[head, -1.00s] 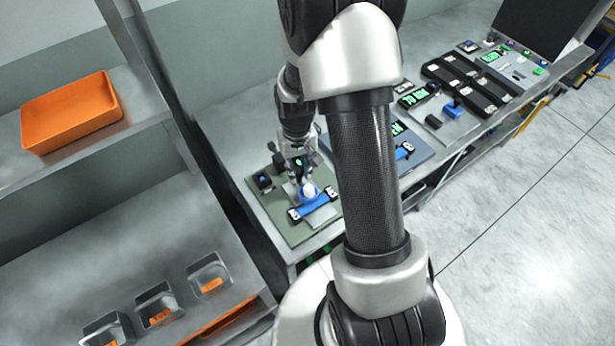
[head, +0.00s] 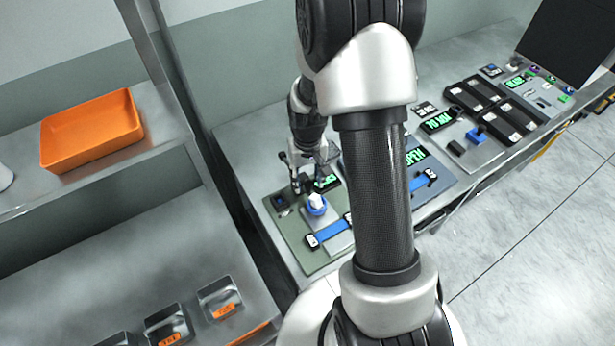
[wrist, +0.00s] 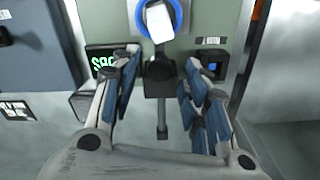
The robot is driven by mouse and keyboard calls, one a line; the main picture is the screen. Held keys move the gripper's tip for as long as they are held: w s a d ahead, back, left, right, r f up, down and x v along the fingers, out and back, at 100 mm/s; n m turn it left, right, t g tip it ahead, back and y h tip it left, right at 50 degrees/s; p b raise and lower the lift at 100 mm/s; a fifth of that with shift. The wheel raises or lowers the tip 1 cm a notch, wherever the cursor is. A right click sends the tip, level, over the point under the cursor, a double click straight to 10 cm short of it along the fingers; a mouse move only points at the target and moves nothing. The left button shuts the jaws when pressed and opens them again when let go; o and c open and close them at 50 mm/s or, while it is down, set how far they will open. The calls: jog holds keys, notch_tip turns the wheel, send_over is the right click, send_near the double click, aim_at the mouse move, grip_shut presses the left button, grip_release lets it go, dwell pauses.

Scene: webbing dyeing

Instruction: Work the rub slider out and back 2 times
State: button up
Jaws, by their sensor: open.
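The rub slider shows as a white block in a blue ring (head: 317,204), on a grey-green board (head: 285,225) at the near end of the bench. A blue webbing strap (head: 328,234) lies just in front of it.
A small display with green digits (wrist: 103,62) and a dark box with a blue face (wrist: 212,64) flank the knob. A second blue-grey board (head: 440,178) lies to the right. An orange tray (head: 92,130) sits on the left shelf. My arm hides part of the bench.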

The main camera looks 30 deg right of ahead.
notch_tip(320, 180, up, 12)
dwell(0.7)
